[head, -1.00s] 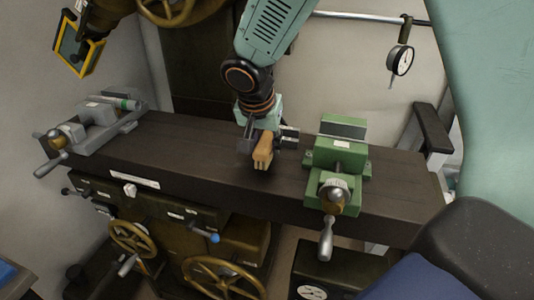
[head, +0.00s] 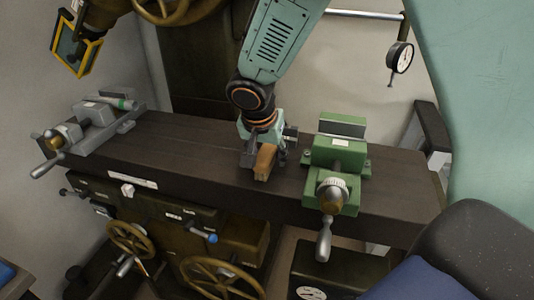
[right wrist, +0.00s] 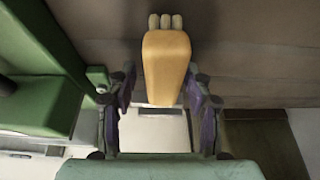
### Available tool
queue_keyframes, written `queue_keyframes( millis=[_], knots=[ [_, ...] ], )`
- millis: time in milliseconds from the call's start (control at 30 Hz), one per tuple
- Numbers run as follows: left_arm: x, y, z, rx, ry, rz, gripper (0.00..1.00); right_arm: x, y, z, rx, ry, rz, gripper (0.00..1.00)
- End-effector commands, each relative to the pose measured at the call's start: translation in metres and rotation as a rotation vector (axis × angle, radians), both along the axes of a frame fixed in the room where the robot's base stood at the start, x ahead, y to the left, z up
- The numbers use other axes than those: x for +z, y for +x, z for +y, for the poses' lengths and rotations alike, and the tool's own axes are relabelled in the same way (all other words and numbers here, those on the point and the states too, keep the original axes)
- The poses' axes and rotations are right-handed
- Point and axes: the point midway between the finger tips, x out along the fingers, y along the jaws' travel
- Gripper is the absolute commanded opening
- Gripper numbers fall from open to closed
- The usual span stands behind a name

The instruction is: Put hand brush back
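The hand brush (head: 265,160), with a tan wooden body, is at the dark bench top, left of the green vise. It also shows in the right wrist view (right wrist: 166,68), with pale bristle tufts at its far end. My right gripper (head: 264,153) comes down from above at the brush. In the right wrist view its two fingers (right wrist: 162,100) are spread either side of the brush, with a visible gap on each side. The brush's underside is hidden, so I cannot tell whether it rests fully on the bench. My left gripper is not in view.
The green vise (head: 338,155) stands close on the right of the gripper. A grey vise (head: 95,125) is at the bench's left end. The bench top (head: 190,150) between is clear. A dial gauge (head: 400,57) is on the back wall. Handwheels (head: 225,280) are below.

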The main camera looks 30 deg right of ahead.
Motion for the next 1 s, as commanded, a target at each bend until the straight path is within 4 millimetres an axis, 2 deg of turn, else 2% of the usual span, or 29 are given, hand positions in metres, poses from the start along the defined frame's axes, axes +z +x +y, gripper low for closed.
queue_keyframes(
  millis=[300, 467, 800, 1000],
  knots=[
    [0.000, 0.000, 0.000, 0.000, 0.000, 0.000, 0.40, 0.001, 0.000, 0.000, 0.000, 0.000, 0.000, 0.56],
    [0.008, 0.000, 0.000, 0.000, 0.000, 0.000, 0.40, 0.006, 0.000, 0.000, 0.000, 0.000, 0.000, 0.56],
    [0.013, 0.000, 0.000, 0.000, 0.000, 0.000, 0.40, 0.071, -0.017, 0.020, 0.000, -0.002, -0.005, 0.56],
    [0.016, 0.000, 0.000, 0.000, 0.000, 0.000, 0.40, 0.101, -0.025, 0.030, -0.001, -0.002, -0.004, 0.56]
  ],
)
